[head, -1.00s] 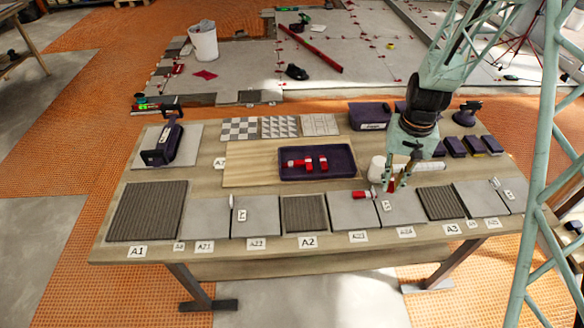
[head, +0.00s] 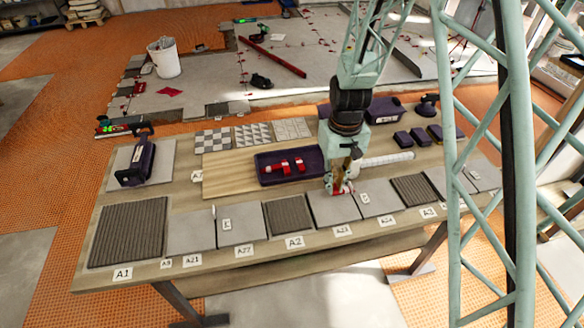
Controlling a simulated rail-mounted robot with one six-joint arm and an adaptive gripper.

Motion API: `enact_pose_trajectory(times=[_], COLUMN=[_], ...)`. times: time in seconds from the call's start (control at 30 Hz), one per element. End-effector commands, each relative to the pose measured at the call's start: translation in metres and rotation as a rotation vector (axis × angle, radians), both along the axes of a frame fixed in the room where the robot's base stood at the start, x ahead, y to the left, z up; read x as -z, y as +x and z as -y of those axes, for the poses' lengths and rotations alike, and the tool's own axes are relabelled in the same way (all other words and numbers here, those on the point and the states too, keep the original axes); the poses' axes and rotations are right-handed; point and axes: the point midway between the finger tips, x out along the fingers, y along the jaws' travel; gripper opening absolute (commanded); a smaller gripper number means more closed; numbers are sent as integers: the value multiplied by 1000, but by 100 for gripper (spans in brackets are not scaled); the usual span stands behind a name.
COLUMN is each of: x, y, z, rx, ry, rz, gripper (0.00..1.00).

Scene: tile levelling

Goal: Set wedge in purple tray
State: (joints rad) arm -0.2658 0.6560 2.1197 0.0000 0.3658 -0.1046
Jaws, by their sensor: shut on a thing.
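The purple tray (head: 275,181) lies on the table with several red wedges (head: 284,166) in it. My gripper (head: 343,189) is low over the grey tile (head: 332,209) behind label A23, just right of and in front of the tray. It points down and is shut on a red wedge (head: 347,187) near the tile's back right edge. The fingers hide much of this wedge. I cannot tell whether it still touches the tile.
A white cylinder (head: 388,160) lies behind the tiles, right of my gripper. Dark purple blocks (head: 419,135) and a purple case (head: 382,109) are at the back right. A wooden board (head: 228,175) extends left of the tray, with clear room.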

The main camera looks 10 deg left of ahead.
Motion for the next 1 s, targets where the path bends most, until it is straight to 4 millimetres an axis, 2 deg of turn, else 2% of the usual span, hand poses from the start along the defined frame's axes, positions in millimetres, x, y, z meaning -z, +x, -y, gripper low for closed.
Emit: enact_pose_trajectory(times=[0.27,1.0], x=[2,13], y=[12,115], z=[-5,-54], rx=[0,0], ry=[0,0], rz=[0,1], gripper=[0,0])
